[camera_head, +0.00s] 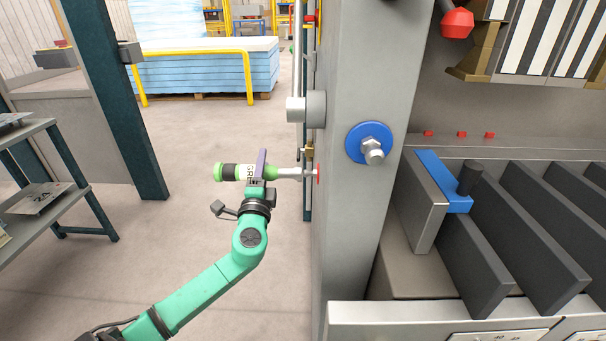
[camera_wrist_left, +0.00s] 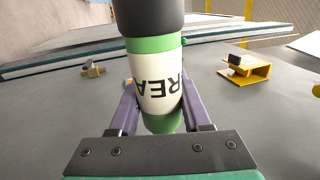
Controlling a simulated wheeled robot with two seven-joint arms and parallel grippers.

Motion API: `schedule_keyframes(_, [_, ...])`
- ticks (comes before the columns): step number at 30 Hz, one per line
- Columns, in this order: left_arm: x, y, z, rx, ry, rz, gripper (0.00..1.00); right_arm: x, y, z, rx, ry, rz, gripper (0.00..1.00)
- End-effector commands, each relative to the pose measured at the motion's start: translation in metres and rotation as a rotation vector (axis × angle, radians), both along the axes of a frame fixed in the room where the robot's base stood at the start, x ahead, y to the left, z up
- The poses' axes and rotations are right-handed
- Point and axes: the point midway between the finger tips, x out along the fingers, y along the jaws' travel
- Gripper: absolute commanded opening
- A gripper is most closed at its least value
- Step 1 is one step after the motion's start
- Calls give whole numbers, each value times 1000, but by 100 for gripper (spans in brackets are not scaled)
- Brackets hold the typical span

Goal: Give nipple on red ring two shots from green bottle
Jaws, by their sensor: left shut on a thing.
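My left gripper (camera_head: 262,168) is shut on the green bottle (camera_head: 228,172), which lies about level, its dark and green base to the left. The bottle's pale grey nozzle (camera_head: 290,173) points right, at the red ring (camera_head: 318,174) on the left side of the grey column. The nozzle's end is at or very near the ring; I cannot tell whether it touches the nipple, which I cannot make out. In the left wrist view the bottle (camera_wrist_left: 157,85) with its white label is between the purple fingers. My right gripper is not in view.
The grey column (camera_head: 365,60) carries a blue ring (camera_head: 369,143) with a bolt-like metal fitting. A grey cylinder (camera_head: 315,109) and a brass fitting (camera_head: 309,152) are close above the nozzle. A shelf (camera_head: 40,200) stands at left. The floor between is clear.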

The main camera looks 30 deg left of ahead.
Motion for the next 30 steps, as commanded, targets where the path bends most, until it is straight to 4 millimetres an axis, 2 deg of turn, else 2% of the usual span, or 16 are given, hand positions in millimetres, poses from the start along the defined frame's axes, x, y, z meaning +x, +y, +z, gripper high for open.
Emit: schedule_keyframes(30, [6, -10, 1, 1, -2, 1, 0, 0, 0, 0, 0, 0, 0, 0])
